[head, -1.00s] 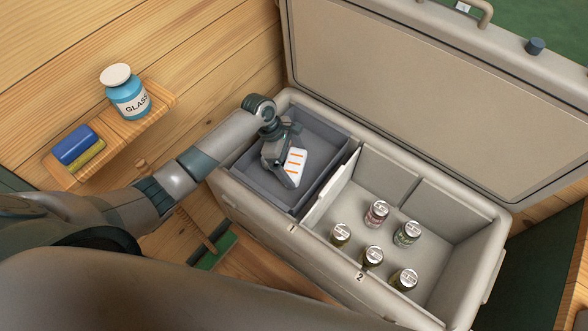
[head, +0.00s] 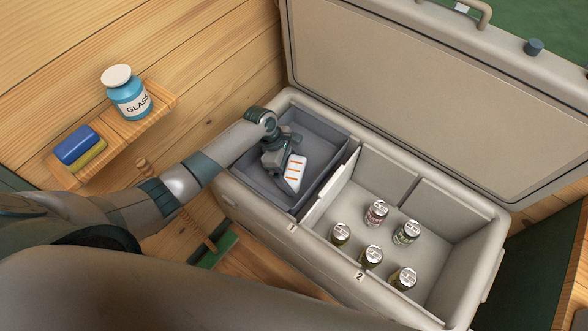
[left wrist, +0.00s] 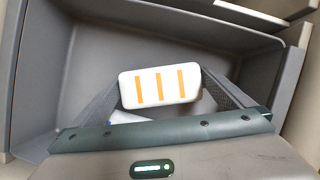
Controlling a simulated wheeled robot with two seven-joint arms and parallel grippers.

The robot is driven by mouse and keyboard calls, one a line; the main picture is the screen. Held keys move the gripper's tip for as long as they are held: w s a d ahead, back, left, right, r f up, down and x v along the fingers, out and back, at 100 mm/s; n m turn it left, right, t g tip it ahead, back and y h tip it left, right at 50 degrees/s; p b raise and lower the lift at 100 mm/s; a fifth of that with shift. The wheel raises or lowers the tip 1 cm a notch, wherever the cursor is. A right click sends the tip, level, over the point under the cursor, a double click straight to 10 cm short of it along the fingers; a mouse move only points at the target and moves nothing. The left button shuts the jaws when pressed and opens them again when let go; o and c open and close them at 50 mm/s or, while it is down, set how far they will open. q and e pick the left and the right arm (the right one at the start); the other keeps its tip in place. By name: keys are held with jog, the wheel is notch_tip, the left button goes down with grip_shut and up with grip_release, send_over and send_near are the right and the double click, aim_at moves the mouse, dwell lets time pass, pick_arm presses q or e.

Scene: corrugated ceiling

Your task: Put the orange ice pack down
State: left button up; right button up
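The orange ice pack (head: 292,173) is a white block with orange stripes. It is in the grey tray (head: 249,180) in the left compartment of the cooler. My left gripper (head: 283,163) reaches down into this tray, shut on the ice pack. In the left wrist view, the ice pack (left wrist: 160,86) sits between the two fingers, which meet its two short ends. A white and blue patch (left wrist: 128,117) shows partly hidden beneath it. I cannot tell whether the pack touches the tray floor. My right gripper is not in view.
The cooler's right compartment (head: 440,268) holds several cans. The cooler lid (head: 430,85) stands open behind. A wall shelf (head: 120,137) on the left carries a blue jar (head: 128,95) and a blue and yellow sponge (head: 78,147).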

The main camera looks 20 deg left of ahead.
pick_arm(q)
jog(key=b+v, duration=0.1)
jog(key=v, duration=1.1)
jog(key=shift+r, duration=0.15)
jog(key=shift+s, duration=0.15)
dwell(0.6)
